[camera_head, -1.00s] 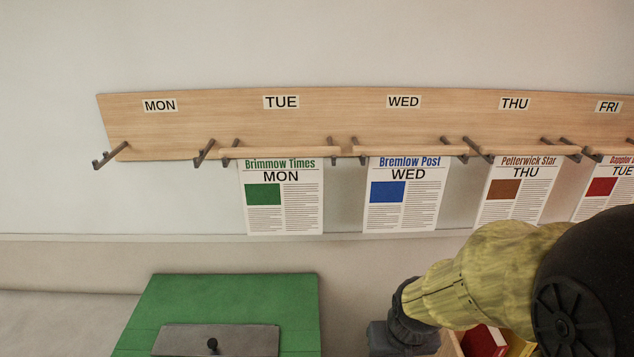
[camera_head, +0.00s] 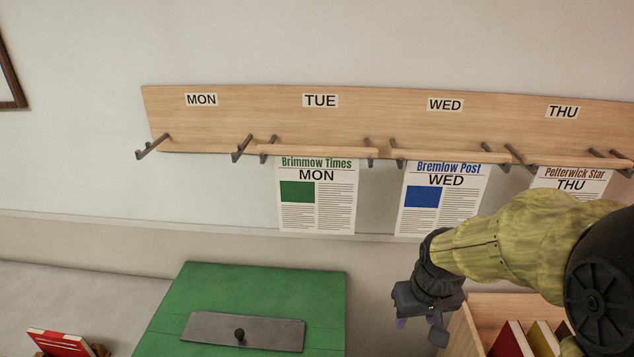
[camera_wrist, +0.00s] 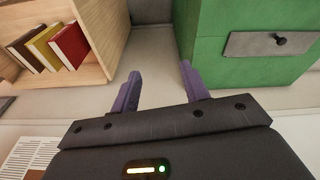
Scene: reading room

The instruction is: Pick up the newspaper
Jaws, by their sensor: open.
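Newspapers hang by wooden rods from hooks on a wall rack. The Brimmow Times (camera_head: 317,208), marked MON with a green block, hangs under the TUE label. The Bremlow Post (camera_head: 442,210), marked WED with a blue block, hangs under WED. The hooks under MON hold nothing. My gripper (camera_head: 421,328) is below the Bremlow Post, apart from it. In the wrist view my gripper (camera_wrist: 160,85) has its purple fingers spread with nothing between them. A printed sheet (camera_wrist: 24,157) shows at lower left there.
The wooden rack (camera_head: 230,120) spans the wall. A green cabinet (camera_head: 260,285) with a grey plate and knob stands below, left of my gripper. A wooden bookcase (camera_wrist: 105,35) with several books stands beside it. A red-covered book (camera_head: 60,343) is at lower left.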

